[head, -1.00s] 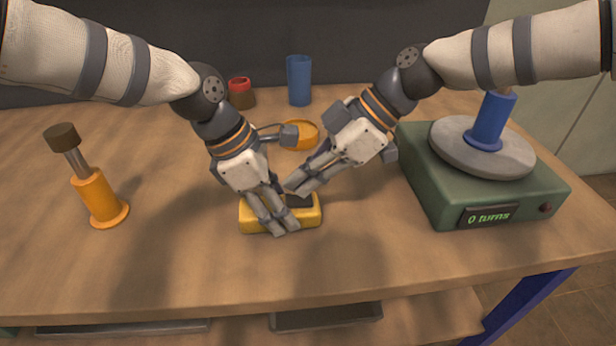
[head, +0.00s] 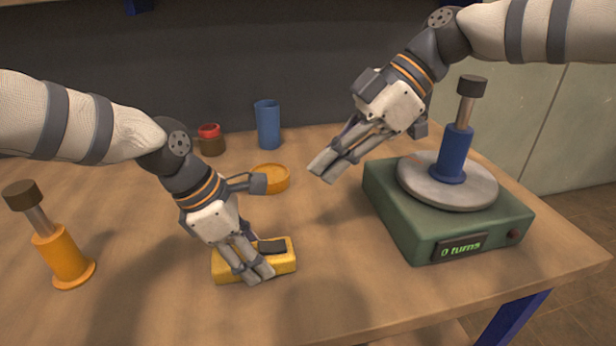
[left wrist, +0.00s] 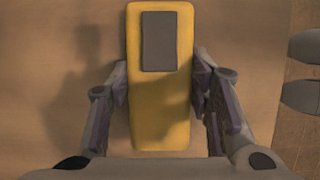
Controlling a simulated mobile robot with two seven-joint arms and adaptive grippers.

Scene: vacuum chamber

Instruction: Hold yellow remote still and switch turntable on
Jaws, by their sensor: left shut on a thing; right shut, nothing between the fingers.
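The yellow remote (head: 286,264) lies on the wooden table, with a dark pad (head: 272,246) on its top. My left gripper (head: 255,273) is shut on it; the left wrist view shows a finger at each long side of the remote (left wrist: 160,115). My right gripper (head: 325,168) is shut and empty, raised above the table between the remote and the turntable. The turntable (head: 399,217) is a green box with a grey disc (head: 420,187) on top.
A blue post (head: 455,150) with a dark cap stands on the disc. An orange post (head: 62,255) stands at left. An orange round dish (head: 272,180), a blue cup (head: 267,125) and a red-topped jar (head: 210,140) stand farther back. Table right of the remote is clear.

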